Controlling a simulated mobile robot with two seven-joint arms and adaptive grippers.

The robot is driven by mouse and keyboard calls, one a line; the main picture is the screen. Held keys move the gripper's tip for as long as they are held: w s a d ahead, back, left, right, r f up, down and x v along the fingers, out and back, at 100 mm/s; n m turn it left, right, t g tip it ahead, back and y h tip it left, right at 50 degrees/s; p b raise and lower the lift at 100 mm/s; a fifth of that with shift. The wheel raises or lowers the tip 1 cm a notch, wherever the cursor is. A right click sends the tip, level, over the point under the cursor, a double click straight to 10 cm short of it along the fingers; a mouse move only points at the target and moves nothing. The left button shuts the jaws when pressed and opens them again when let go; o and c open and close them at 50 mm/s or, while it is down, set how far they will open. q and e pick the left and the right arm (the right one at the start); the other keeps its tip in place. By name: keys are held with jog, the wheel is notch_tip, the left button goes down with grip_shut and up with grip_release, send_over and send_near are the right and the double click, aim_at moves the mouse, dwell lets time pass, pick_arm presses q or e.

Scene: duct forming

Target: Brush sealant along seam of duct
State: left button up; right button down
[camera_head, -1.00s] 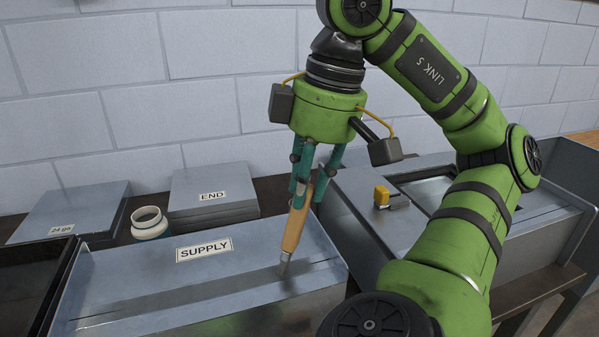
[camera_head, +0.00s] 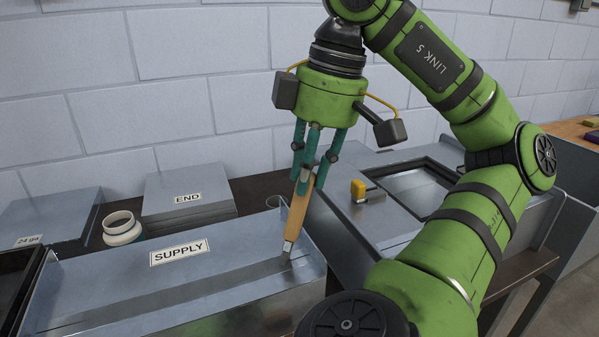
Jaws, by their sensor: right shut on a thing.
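My right gripper (camera_head: 308,176) is shut on the wooden handle of a brush (camera_head: 297,212), held tilted with its tip pointing down. The brush tip (camera_head: 286,256) is at the right part of the dark seam strip on the duct labelled SUPPLY (camera_head: 225,240); it looks to be touching or just above it. The seam (camera_head: 170,291) runs along the duct's top from lower left to right. An open white jar (camera_head: 121,230) stands behind the duct at the left. My left gripper is not in view.
A metal unit with a yellow part (camera_head: 358,190) stands at the right, close to my arm. A pale block wall (camera_head: 180,90) closes the back.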

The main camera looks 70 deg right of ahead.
jog(key=shift+s+d+f, duration=0.15)
jog(key=shift+s+d, duration=0.15)
jog(key=shift+s, duration=0.15)
jog(key=p+v, duration=0.3)
jog(key=w+p+v, duration=0.1)
jog(key=p+v, duration=0.2)
jog(key=v, duration=0.1)
jog(key=shift+w+a, duration=0.1)
jog(key=shift+w, duration=0.15)
dwell(0.3)
dwell(0.7)
